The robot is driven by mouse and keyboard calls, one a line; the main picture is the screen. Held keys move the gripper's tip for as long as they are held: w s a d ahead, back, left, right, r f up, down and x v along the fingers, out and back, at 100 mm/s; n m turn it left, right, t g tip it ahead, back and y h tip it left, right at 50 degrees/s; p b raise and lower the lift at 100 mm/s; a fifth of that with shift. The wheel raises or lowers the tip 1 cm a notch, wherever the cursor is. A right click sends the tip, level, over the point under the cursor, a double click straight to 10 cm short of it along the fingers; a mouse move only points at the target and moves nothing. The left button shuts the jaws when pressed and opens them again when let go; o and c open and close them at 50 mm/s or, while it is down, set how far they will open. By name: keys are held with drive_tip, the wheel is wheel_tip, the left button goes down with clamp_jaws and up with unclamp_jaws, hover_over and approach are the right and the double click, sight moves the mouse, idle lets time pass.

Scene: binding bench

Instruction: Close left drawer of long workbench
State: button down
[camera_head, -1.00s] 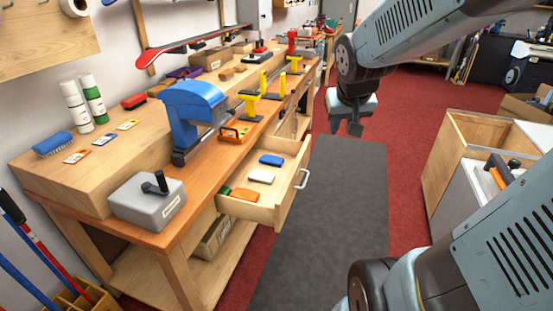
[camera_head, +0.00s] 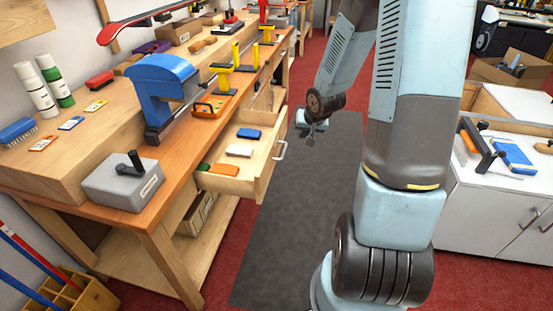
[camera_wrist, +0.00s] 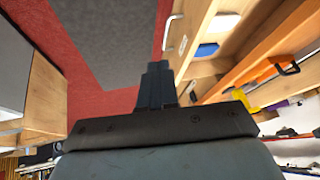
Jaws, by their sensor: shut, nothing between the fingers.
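The long workbench (camera_head: 190,172) runs along the left side in the head view. Its left drawer (camera_head: 232,188) is pulled out, with a pale handle (camera_head: 281,150) on its front. Blue, white and orange items lie in the drawer. My gripper (camera_head: 311,138) is shut and empty over the dark mat, to the right of the drawer front and apart from it. In the wrist view my shut gripper (camera_wrist: 157,68) points toward the mat, and the drawer handle (camera_wrist: 172,32) shows just to its right.
The dark mat (camera_head: 290,230) covers the red floor beside the bench, with free room there. White cabinets (camera_head: 490,215) stand at the right.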

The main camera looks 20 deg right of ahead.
wheel_tip(320, 180, down, 9)
drive_tip(key=w+a+m+y, duration=0.1)
drive_tip(key=w+y, duration=0.1)
approach(272, 161)
drive_tip(key=shift+t, duration=0.4)
drive_tip(key=f, duration=0.4)
drive_tip(key=shift+w+d+f, duration=0.1)
drive_tip(key=shift+w+d, duration=0.2)
drive_tip(key=shift+w+a, duration=0.55)
drive_tip(key=shift+a, duration=0.25)
drive_tip(key=shift+w+m, duration=0.1)
drive_tip(key=shift+m, duration=0.2)
